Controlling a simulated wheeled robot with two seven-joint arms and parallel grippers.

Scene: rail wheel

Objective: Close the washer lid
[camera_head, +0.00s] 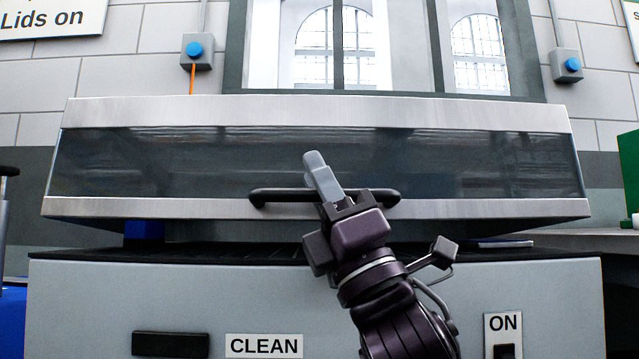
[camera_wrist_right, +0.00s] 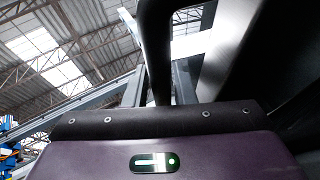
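The washer lid (camera_head: 480,165) is a wide dark glass panel with steel edges. It stands raised, its lower front edge apart from the grey washer body (camera_head: 110,290), with a dark gap between. A black bar handle (camera_head: 275,196) runs along the lid's lower edge. My right gripper (camera_head: 322,178) is at the middle of this handle, its grey fingers pointing up across it. In the right wrist view, the fingers (camera_wrist_right: 160,85) stand on either side of a black bar (camera_wrist_right: 158,50). Whether they grip it is unclear. My left gripper is not in view.
The washer front carries a CLEAN label (camera_head: 264,346), a black panel (camera_head: 170,344) and an ON switch (camera_head: 503,350). A blue object (camera_head: 144,231) shows under the lid at left. Blue-button boxes (camera_head: 198,51) (camera_head: 567,65) are on the wall behind. A green object (camera_head: 630,170) stands at right.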

